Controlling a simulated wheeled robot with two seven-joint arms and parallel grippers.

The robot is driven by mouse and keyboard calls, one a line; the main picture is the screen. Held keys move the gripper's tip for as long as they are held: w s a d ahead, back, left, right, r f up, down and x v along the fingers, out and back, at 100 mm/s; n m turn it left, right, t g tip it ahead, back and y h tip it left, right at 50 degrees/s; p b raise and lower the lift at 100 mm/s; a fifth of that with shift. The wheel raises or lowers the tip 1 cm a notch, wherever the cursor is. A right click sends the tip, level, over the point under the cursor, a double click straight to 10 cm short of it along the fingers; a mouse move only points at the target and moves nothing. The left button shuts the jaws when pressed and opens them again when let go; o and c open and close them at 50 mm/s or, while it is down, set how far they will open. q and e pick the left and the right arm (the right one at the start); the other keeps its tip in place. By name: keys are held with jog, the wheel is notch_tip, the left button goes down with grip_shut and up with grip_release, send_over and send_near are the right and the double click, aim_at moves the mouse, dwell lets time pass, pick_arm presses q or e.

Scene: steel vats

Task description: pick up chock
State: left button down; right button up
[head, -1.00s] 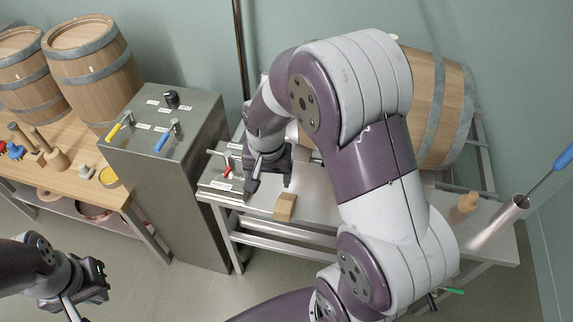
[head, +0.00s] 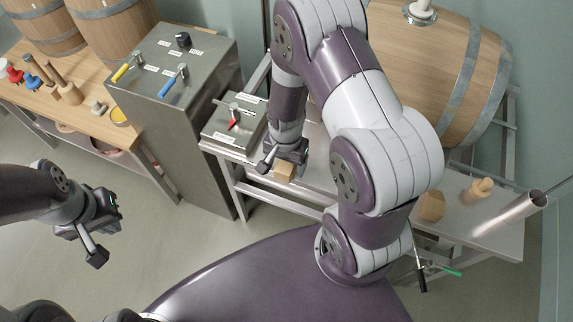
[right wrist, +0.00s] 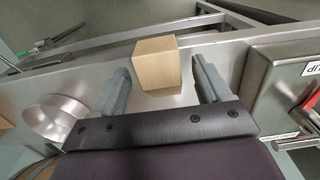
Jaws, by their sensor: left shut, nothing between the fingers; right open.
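A wooden chock (head: 284,172) sits on the steel bench near its front edge, partly hidden by my right gripper (head: 285,157). In the right wrist view the chock (right wrist: 157,62) lies between and slightly beyond the fingertips of my right gripper (right wrist: 162,70). The fingers are spread, one on each side, with a visible gap to the block. A second wooden block (head: 432,205) sits further right on the bench, beside my right arm. My left gripper (head: 104,230) is shut and empty over the floor at the left.
A steel box with a red lever (head: 232,122) stands left of the chock; it also shows in the right wrist view (right wrist: 290,95). A control cabinet (head: 175,90) is further left. A large barrel (head: 440,75) lies behind. A metal tube (head: 510,212) is at right.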

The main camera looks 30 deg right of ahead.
jog(key=shift+f, duration=0.55)
jog(key=shift+d+f, duration=0.1)
jog(key=shift+f, duration=0.05)
jog(key=c, duration=1.1)
